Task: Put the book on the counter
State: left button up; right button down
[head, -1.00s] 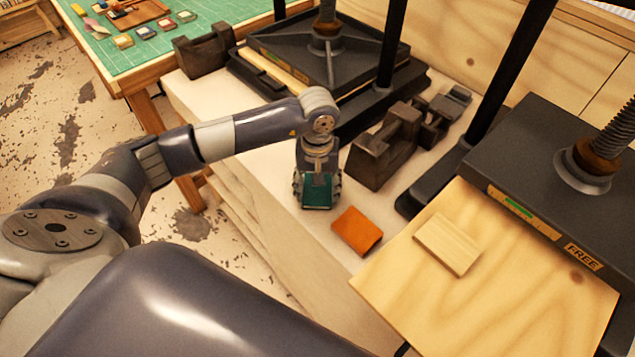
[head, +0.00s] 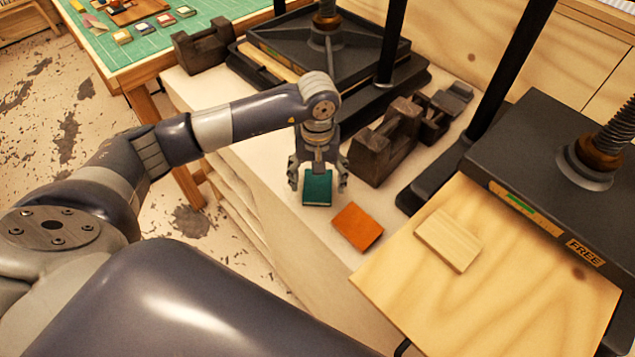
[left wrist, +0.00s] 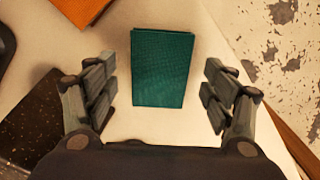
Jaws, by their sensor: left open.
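The green book (head: 317,188) lies flat on the pale counter (head: 285,225), and it also shows in the left wrist view (left wrist: 162,68). My left gripper (head: 318,178) is open above it, with a finger on either side and a gap between each finger and the book. In the left wrist view the open fingers (left wrist: 160,95) stand left and right of the book's near end. An orange book (head: 358,227) lies on the counter just to the right of the green one. My right gripper is not in view.
A black press (head: 545,150) marked FREE stands at the right, with a light wooden board (head: 540,275) and a small wood block (head: 448,241) on it. Another press (head: 325,55) and dark iron weights (head: 382,145) stand behind. A green-topped table (head: 185,45) is at the back left.

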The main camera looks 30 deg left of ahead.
aim_at(318, 188)
pick_arm(q)
notch_tip(318, 188, up, 10)
jog(key=b, duration=0.2)
jog(key=shift+b, duration=0.4)
jog(key=shift+s, duration=0.1)
